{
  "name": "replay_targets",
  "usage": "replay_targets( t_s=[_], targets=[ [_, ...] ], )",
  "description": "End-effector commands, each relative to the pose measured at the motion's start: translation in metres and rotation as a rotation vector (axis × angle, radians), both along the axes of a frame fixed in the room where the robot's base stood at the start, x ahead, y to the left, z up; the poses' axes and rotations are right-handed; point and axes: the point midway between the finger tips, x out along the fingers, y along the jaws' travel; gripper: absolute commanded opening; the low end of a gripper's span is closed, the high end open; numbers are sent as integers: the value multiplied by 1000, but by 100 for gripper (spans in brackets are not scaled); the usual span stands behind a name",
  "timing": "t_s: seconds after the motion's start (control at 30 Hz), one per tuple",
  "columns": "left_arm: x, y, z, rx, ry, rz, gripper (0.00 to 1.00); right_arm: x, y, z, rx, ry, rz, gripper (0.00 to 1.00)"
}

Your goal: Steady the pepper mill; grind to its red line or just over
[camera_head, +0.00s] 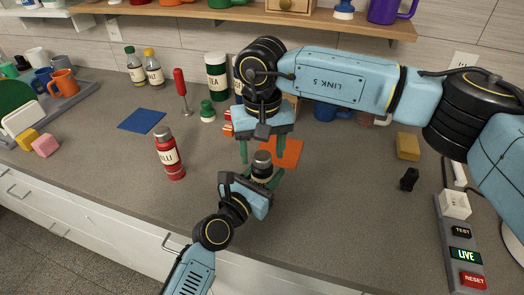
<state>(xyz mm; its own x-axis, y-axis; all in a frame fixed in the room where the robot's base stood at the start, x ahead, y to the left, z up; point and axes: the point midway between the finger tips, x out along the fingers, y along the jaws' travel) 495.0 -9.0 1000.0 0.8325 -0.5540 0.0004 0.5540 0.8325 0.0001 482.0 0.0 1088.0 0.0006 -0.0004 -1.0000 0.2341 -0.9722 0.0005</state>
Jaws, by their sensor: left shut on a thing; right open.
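The pepper mill (262,160) appears to be the small upright thing with a dark grey top and a pale band, near the middle of the counter. My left gripper (266,180) comes from below and is shut on its lower part, which the gripper mostly hides. I cannot make out a red line on the mill.
A red labelled bottle (168,156) stands to the left. An orange mat (290,151) lies just behind the mill and a blue mat (141,120) at left. At right are a yellow block (408,146) and a button panel (462,256).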

Motion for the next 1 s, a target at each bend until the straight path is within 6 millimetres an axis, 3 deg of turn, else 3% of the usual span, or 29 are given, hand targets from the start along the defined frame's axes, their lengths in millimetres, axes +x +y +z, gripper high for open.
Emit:
replay_targets(
  t_s=[0.4,0.73,1.0],
  targets=[
    [0,0,-1,1,2,0,20,0,0,-9,1,0,0,58],
    [0,0,-1,1,2,0,20,0,0,-8,0,0,0,15],
    [0,0,-1,1,2,0,20,0,0,-8,0,0,-26,14]
  ],
)
